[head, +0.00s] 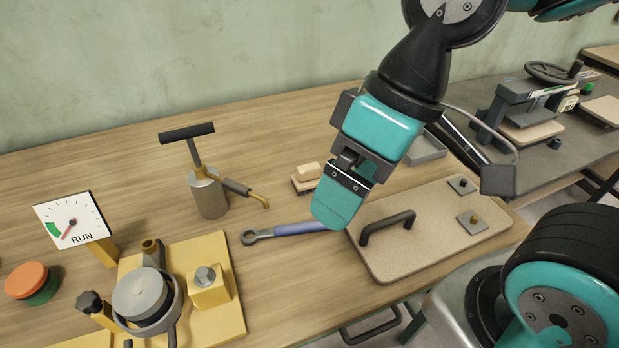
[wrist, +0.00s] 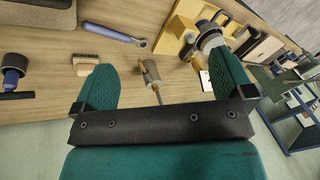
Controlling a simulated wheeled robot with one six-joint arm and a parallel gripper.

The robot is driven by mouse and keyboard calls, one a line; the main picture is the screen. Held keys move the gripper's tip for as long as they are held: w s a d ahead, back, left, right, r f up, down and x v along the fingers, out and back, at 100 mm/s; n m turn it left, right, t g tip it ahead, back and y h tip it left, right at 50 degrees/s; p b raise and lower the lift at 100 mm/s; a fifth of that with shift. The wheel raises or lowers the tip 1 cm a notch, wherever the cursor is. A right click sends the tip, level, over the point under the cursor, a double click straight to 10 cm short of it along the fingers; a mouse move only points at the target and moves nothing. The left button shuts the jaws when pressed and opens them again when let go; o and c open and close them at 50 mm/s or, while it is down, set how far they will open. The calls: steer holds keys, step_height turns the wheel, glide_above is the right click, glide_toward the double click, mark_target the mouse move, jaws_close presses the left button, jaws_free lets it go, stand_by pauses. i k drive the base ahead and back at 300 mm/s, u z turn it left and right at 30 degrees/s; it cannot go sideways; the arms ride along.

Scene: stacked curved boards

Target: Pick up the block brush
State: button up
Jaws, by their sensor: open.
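The block brush (head: 307,173) is a small pale wooden block on the wooden bench, just left of my gripper in the head view. Its right edge may be partly covered by my gripper. In the wrist view it lies beside the left finger (wrist: 85,63), and a dark bristle strip shows along one side. My gripper (head: 338,212) points down over the bench. In the wrist view its two green fingers (wrist: 160,66) are wide apart with nothing held between them. The brush is outside the gap, and I cannot tell the exact height above the bench.
A blue-handled wrench (head: 290,230) lies near my gripper. A hand pump (head: 207,192) stands left of the brush. A speckled board with a black handle (head: 430,235) lies to the right, with a grey tray (head: 427,149) behind. A yellow fixture (head: 208,290) stands front left.

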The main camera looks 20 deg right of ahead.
mark_target(307, 179)
steer(key=k, duration=1.2)
steer(key=u, duration=1.2)
steer(key=i, duration=1.25)
steer(key=z, duration=0.7)
steer(key=i, duration=0.4)
steer(key=z, duration=0.4)
